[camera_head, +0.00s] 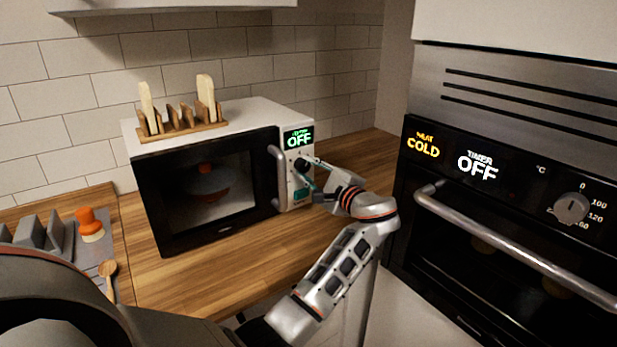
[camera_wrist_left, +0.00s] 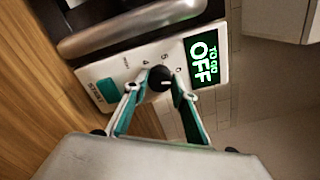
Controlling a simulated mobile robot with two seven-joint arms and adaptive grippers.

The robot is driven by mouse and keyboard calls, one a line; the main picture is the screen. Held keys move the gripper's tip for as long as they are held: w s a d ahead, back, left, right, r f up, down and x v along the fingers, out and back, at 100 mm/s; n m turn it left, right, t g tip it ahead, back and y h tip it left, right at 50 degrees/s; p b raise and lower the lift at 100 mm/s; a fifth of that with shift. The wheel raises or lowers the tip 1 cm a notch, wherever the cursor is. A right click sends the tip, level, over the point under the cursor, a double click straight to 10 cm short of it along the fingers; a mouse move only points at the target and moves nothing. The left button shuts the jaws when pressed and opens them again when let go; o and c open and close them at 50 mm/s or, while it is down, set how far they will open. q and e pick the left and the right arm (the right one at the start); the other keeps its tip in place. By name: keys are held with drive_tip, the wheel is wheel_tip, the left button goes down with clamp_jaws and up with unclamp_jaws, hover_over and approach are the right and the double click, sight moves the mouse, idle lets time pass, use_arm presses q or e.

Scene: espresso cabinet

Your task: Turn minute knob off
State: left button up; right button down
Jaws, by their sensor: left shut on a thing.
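The microwave (camera_head: 240,116) stands on the wooden counter with its door shut. Its green display (camera_head: 299,138) reads OFF; in the wrist view the display (camera_wrist_left: 203,60) reads TO GO OFF. The round black minute knob (camera_wrist_left: 159,78) sits below the display on the white control panel, with numbers around it. My left gripper (camera_head: 306,176) reaches the panel from the right. In the wrist view my left gripper (camera_wrist_left: 156,86) is shut on the knob, one finger on each side. In the head view the fingers partly hide the knob. My right gripper is not in view.
The microwave's door handle (camera_head: 279,177) is close to the left of my gripper. A built-in oven (camera_head: 480,205) with a long bar handle stands at the right. A wooden rack (camera_head: 183,130) with boards is on the microwave. The counter in front (camera_head: 215,270) is clear.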

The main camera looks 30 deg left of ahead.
use_arm(q)
drive_tip(key=n+b, duration=0.2)
drive_tip(key=shift+f+n, duration=0.15)
drive_tip(key=shift+n, duration=0.55)
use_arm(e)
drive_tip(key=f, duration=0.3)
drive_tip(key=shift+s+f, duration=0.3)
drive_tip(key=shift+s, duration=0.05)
use_arm(q)
drive_tip(key=o, duration=1.1)
drive_tip(key=shift+c, duration=0.2)
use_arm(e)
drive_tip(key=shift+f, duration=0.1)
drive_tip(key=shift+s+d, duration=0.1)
use_arm(q)
drive_tip(key=shift+v, duration=3.8)
